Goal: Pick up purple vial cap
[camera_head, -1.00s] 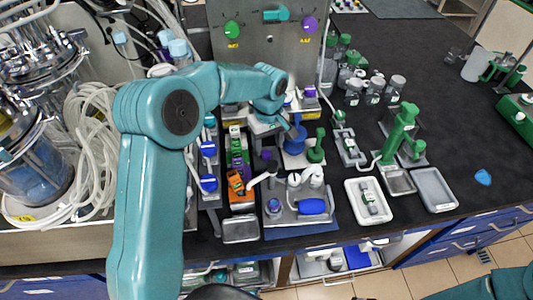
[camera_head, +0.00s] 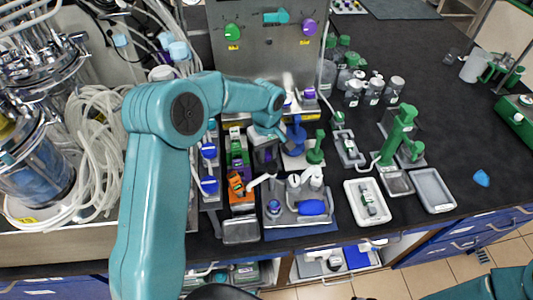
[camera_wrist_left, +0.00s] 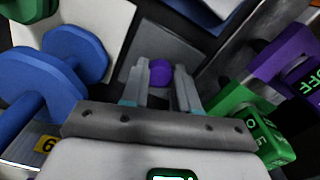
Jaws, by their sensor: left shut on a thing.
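The purple vial cap (camera_wrist_left: 160,72) is a small round purple piece between the two fingertips of my left gripper (camera_wrist_left: 160,84) in the left wrist view. The fingers are closed on its sides. In the head view my left gripper (camera_head: 284,143) is low over the middle of the bench, in front of the steel panel, and the cap in it cannot be made out. My right gripper is out of view.
A blue knobbed part (camera_wrist_left: 62,68) stands close left of my gripper in the wrist view. A green block (camera_wrist_left: 262,140) and a purple handle (camera_wrist_left: 285,52) are close on the right. White and grey trays (camera_head: 367,202) lie to the right in the head view.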

